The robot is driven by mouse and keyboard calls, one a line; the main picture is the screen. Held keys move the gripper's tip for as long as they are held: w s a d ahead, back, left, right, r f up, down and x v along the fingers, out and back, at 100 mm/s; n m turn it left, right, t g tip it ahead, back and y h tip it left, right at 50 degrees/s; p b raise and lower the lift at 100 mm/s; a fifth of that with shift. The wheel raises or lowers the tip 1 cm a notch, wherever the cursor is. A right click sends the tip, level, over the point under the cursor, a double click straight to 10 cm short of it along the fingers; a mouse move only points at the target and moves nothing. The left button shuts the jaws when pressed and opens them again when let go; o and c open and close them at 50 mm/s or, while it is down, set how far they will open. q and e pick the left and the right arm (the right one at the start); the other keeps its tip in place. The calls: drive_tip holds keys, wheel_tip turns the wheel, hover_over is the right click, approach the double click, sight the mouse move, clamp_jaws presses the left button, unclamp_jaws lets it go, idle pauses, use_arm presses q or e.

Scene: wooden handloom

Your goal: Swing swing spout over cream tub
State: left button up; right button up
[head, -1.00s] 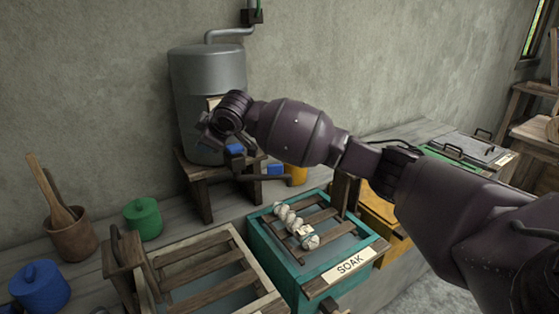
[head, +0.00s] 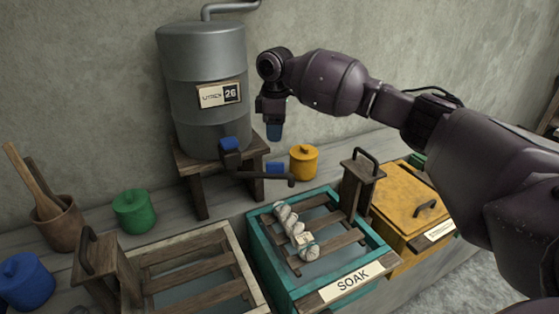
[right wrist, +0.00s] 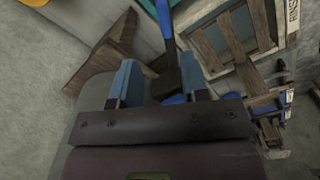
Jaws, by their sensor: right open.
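The swing spout (head: 262,178) is a dark pipe low on the grey tank (head: 202,110), with a blue handle (head: 229,145). Its bent end points right, toward the back of the teal tub marked SOAK. The cream tub (head: 249,270) stands at the lower left with wooden slats in it. My right gripper (head: 274,133) hangs above and behind the spout's end, blue fingertips down, apart from it. In the right wrist view its fingers (right wrist: 160,84) are open, and a blue bar with a dark end shows beyond the gap. My left gripper is out of view.
The teal tub (head: 326,294) holds a twisted white skein on slats. A yellow lidded box (head: 405,200) stands to its right. A yellow pot (head: 303,162), a green pot (head: 134,211) and a blue pot (head: 25,280) stand on the bench. A wooden stand (head: 201,183) carries the tank.

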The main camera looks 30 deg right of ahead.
sight(275, 163)
drive_tip(key=shift+s+a+f, duration=0.1)
drive_tip(key=shift+s+a, duration=0.25)
wheel_tip(275, 163, down, 10)
drive_tip(key=shift+w+d+f+b, duration=0.1)
drive_tip(key=shift+f+b, duration=0.1)
drive_tip(key=shift+b, duration=0.55)
clamp_jaws()
